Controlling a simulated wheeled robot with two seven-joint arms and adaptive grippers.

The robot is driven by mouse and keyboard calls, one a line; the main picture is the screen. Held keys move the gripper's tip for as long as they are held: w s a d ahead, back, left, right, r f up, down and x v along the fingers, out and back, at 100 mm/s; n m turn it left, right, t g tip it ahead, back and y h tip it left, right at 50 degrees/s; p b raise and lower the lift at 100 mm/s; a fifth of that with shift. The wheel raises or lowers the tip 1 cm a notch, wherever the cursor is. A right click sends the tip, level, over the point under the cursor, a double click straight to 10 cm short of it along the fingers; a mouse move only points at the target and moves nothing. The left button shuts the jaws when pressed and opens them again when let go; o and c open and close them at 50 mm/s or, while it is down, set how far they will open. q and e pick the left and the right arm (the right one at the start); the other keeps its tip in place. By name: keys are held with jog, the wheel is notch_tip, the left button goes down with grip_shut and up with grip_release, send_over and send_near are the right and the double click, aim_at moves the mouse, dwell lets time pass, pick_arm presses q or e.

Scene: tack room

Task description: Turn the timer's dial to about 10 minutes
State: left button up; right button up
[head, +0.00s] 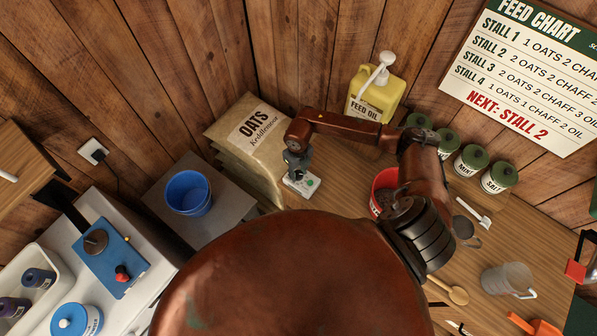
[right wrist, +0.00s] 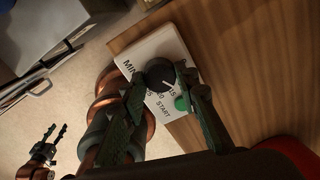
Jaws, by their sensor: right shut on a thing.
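The timer (right wrist: 153,47) is a white box with a black round dial (right wrist: 159,73), printed numbers and a green start button (right wrist: 182,103). It lies near the bench's edge, and its face also shows in the head view (head: 302,186). My right gripper (right wrist: 163,88) is shut on the dial, one finger on each side. In the head view the right gripper (head: 296,172) points down at the timer and covers the dial. The dial's white pointer line points roughly toward the 15 mark; the exact reading is unclear. My left gripper (right wrist: 56,133) hangs open and empty, away from the timer.
The oats sack (head: 240,150) stands left of the timer. A yellow feed oil jug (head: 376,95), a red tub (head: 376,185) and several green-lidded jars (head: 447,140) stand behind and to the right. A blue bucket (head: 188,192) is at the left. Bare wood lies around the timer's right side.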

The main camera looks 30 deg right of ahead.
aim_at(298, 174)
jog(key=o, duration=1.1)
jog(key=shift+o, duration=0.2)
notch_tip(298, 174, up, 12)
